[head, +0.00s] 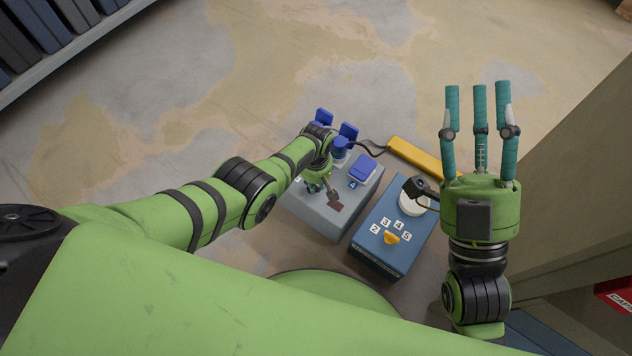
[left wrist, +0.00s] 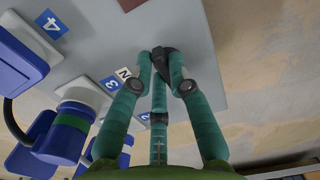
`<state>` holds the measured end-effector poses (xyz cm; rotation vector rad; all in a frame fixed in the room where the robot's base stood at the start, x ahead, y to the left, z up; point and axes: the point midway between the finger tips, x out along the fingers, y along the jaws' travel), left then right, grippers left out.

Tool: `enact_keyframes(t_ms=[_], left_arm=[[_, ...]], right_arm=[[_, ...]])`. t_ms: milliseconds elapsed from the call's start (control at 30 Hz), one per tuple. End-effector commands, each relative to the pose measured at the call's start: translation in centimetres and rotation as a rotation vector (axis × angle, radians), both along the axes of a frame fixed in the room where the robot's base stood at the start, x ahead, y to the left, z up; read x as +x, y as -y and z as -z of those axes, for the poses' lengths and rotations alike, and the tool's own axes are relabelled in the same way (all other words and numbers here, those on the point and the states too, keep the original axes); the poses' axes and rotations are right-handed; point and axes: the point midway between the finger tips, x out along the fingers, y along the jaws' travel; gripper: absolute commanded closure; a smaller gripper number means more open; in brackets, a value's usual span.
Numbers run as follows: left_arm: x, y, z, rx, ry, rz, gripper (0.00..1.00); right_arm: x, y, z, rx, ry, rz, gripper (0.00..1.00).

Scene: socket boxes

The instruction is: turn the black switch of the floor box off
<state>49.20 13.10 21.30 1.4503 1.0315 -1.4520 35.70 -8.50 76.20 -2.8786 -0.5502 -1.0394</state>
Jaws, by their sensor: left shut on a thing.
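The grey floor box (head: 330,222) stands on the floor below the middle of the head view. In the left wrist view its grey top (left wrist: 110,45) carries number labels and blue sockets. My left gripper (head: 314,187) is over its left part. In the left wrist view the fingers of my left gripper (left wrist: 161,68) are closed around the black switch (left wrist: 163,60), which shows between their tips. The fingers hide part of the switch, so its position is unclear. My right gripper (head: 480,95) is raised at the right, fingers spread, empty.
A blue box (head: 378,258) with a yellow knob (head: 391,238) and number labels stands right of the grey box. A yellow bar (head: 415,155) with a dark cable lies behind them. A shelf (head: 60,45) is at the upper left. The floor behind is clear.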

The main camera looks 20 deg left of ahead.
Motion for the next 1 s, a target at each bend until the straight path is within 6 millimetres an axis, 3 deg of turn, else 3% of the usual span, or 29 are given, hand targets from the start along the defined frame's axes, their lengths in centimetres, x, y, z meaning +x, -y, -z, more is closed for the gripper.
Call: enact_keyframes(t_ms=[300,333,367,400,767,1000], left_arm=[[0.0,-0.3,0.1,0.004,-0.001,-0.004,1.00],[0.0,-0.3,0.1,0.004,-0.001,-0.004,0.74],[0.0,-0.3,0.1,0.004,-0.001,-0.004,0.62],[0.0,-0.3,0.1,0.004,-0.001,-0.004,0.57],[0.1,-0.1,-0.1,0.001,0.001,-0.002,0.57],[0.2,0.0,-1.1,-0.002,0.003,-0.001,0.57]], right_arm=[[0.0,0.0,0.0,0.000,-0.001,0.000,0.60],[0.0,0.0,0.0,0.000,-0.001,0.000,0.60],[0.0,0.0,0.0,0.000,-0.001,0.000,0.60],[0.0,0.0,0.0,0.000,-0.001,0.000,0.60],[0.1,0.1,0.1,-0.001,-0.003,0.004,0.60],[0.0,0.0,0.1,0.000,-0.002,0.002,0.60]])
